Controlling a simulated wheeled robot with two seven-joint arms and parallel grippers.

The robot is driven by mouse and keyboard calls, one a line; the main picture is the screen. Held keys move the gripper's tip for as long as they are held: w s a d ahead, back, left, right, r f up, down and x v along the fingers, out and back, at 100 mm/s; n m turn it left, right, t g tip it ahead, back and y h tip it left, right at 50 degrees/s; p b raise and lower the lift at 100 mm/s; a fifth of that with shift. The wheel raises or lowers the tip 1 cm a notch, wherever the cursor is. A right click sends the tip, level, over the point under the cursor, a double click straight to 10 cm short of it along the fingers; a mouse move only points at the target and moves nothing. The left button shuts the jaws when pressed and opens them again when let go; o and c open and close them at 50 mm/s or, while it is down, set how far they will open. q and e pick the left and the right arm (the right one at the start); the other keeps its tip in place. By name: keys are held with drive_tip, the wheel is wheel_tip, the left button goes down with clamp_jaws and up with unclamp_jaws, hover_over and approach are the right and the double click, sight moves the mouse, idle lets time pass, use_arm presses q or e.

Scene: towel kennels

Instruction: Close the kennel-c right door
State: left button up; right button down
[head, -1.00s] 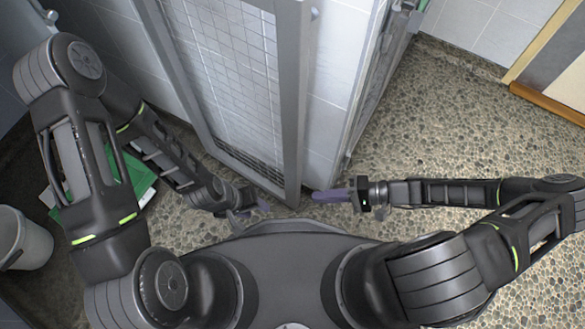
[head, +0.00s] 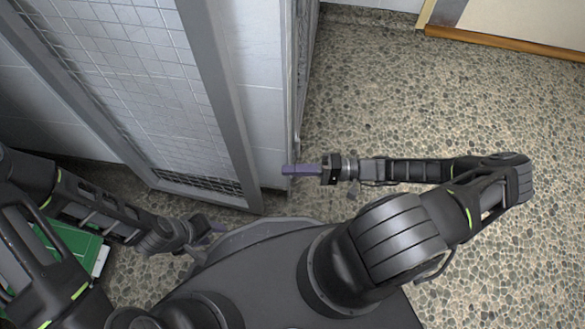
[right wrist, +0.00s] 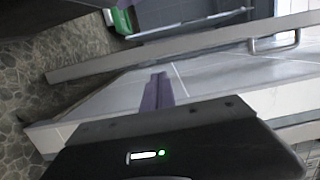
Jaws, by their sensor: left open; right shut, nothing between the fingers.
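A mesh door (head: 165,105) in a grey metal frame stands at the left in the head view. Right of it is a tiled partition (head: 262,90), then a narrow metal-framed panel (head: 300,75) seen nearly edge-on. No label shows, so I cannot tell which one is the kennel-c right door. My right gripper (head: 290,170) is shut and empty, its purple fingers at the near end of the edge-on panel; contact is unclear. The fingers (right wrist: 156,95) also show in the right wrist view, before a pale tiled surface. My left gripper (head: 216,229) is open and empty, below the mesh door's lower corner.
A metal bar with a handle (right wrist: 275,42) crosses the right wrist view. A green item (head: 72,248) lies at the lower left. Pebbled floor (head: 400,110) is free to the right, up to a wooden strip (head: 505,43) at the back.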

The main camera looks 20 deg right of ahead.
use_arm(q)
drive_tip(key=shift+w+f+b, duration=0.2)
drive_tip(key=shift+f+b, duration=0.6)
drive_tip(key=shift+f, duration=0.25)
use_arm(e)
drive_tip(key=x, duration=0.7)
drive_tip(key=shift+a, duration=0.3)
